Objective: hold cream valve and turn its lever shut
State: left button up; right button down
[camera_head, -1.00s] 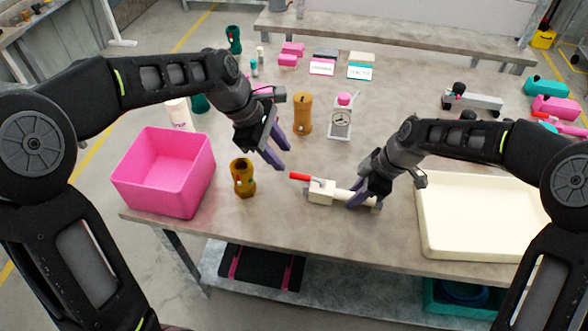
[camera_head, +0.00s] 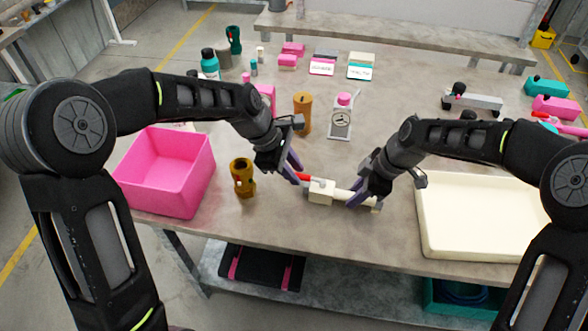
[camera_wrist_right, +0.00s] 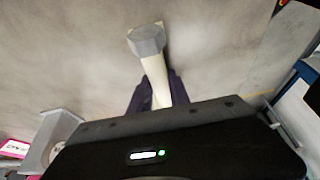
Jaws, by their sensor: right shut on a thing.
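The cream valve (camera_head: 322,191) lies on the table near its front edge, its pipe pointing right. Its red lever (camera_head: 304,178) sticks out to the left of the body. My right gripper (camera_head: 358,191) is shut on the pipe at the valve's right part. In the right wrist view the cream pipe (camera_wrist_right: 155,76) runs between the purple fingers (camera_wrist_right: 158,92), with a grey six-sided end beyond them. My left gripper (camera_head: 296,172) is open at the lever's left end, its fingers apart. Whether they touch the lever I cannot tell.
A brown valve part (camera_head: 243,178) stands just left of my left gripper, beside the pink bin (camera_head: 165,172). An orange-brown cylinder (camera_head: 303,113) and a gauge device (camera_head: 341,118) stand behind. A cream tray (camera_head: 480,215) lies to the right.

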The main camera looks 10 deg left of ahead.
pick_arm(q)
grip_shut()
dwell(1.0)
